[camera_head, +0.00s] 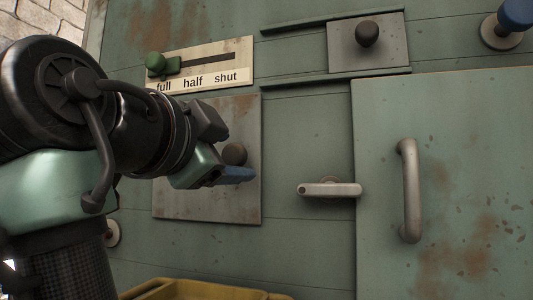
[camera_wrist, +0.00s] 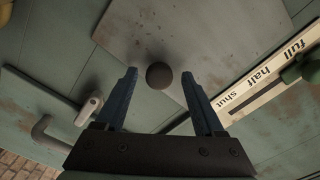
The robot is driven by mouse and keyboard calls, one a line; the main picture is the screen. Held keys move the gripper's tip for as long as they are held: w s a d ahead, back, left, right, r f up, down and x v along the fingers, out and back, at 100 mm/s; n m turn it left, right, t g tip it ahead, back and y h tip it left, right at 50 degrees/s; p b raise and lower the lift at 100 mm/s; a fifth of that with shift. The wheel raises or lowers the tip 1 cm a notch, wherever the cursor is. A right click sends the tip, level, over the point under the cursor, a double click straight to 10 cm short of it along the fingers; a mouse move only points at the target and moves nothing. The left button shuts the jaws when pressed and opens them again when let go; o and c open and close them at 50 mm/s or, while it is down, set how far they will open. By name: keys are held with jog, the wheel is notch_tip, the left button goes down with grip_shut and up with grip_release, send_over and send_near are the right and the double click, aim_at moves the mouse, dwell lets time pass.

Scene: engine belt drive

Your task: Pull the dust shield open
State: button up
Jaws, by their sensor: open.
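A grey, rust-marked square plate (camera_head: 190,205) with a dark round knob (camera_head: 236,154) is on the green panel, left of centre. It may be the dust shield; no label says so. My gripper (camera_head: 226,152) is at this knob, its fingers open on either side. In the wrist view, the knob (camera_wrist: 158,76) sits between the blue fingertips, with a gap to each. Whether it lies fully within their depth I cannot tell. The plate also shows in the wrist view (camera_wrist: 215,35), lying flat on the panel. My wrist hides part of its left side in the head view.
A second knobbed plate (camera_head: 345,52) sits between two rails at upper right. A slot label reading full, half, shut (camera_head: 205,80) has a green knob (camera_head: 157,64) at its left. A lever (camera_head: 330,189) and a door handle (camera_head: 410,190) are to the right. A yellow container (camera_head: 190,290) is below.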

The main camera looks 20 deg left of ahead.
jog(key=shift+d, duration=0.1)
grip_shut()
dwell(1.2)
